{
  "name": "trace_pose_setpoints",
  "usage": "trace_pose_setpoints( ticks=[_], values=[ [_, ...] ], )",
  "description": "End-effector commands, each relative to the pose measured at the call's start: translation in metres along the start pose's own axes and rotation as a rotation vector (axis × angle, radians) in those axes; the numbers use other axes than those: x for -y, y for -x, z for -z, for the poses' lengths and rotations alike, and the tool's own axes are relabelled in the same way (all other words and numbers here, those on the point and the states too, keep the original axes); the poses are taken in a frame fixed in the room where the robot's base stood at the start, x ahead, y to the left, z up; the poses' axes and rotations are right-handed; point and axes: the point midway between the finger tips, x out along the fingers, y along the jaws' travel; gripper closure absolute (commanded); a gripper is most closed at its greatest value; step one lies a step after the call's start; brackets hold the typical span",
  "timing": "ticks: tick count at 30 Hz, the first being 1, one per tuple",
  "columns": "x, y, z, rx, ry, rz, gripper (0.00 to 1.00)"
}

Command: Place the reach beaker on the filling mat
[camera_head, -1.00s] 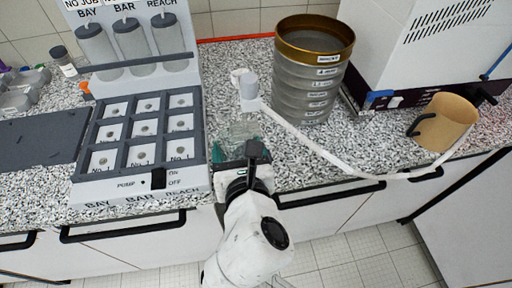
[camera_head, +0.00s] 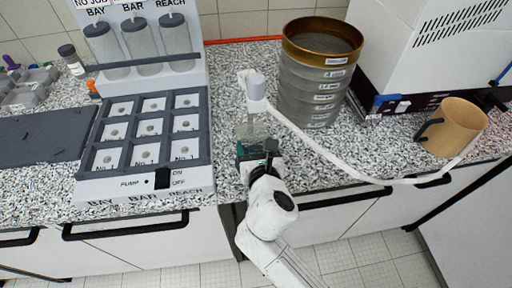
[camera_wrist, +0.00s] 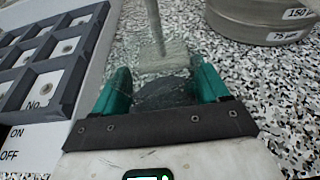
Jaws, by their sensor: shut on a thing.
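The reach beaker (camera_head: 252,130) is clear glass and hard to make out on the speckled worktop, below the white nozzle head (camera_head: 255,92). My gripper (camera_head: 256,149) is shut on it, with one green finger on each side. In the wrist view, the glass (camera_wrist: 160,62) shows between the fingertips (camera_wrist: 160,80), with a grey rod (camera_wrist: 155,25) above it. A dark patch (camera_wrist: 165,93) shows between the fingers. I cannot tell whether this is the filling mat, nor whether the beaker touches the worktop.
The grey rack (camera_head: 145,168) with several square pockets stands close to the left of my gripper. The sieve stack (camera_head: 310,100) is to the right behind it. A white hose (camera_head: 340,165) sags in front of the stack. A brown mug (camera_head: 455,125) stands further right.

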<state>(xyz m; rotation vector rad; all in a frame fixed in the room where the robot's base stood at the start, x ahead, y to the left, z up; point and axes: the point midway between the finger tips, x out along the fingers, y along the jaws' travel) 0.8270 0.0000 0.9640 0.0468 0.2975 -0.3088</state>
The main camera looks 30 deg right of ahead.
Motion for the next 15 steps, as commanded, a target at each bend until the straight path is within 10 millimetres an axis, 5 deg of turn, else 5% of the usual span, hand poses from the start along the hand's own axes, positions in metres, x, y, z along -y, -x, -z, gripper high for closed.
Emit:
trace_pose_setpoints(
  ticks=[11,12,15],
  values=[
    [0.0,-0.001,0.0039,-0.001,0.0,0.0,0.64],
    [0.0,-0.0009,0.0036,-0.001,0.0,0.001,0.23],
    [0.0,-0.0008,0.0034,-0.001,0.0,0.0,0.13]
  ],
)
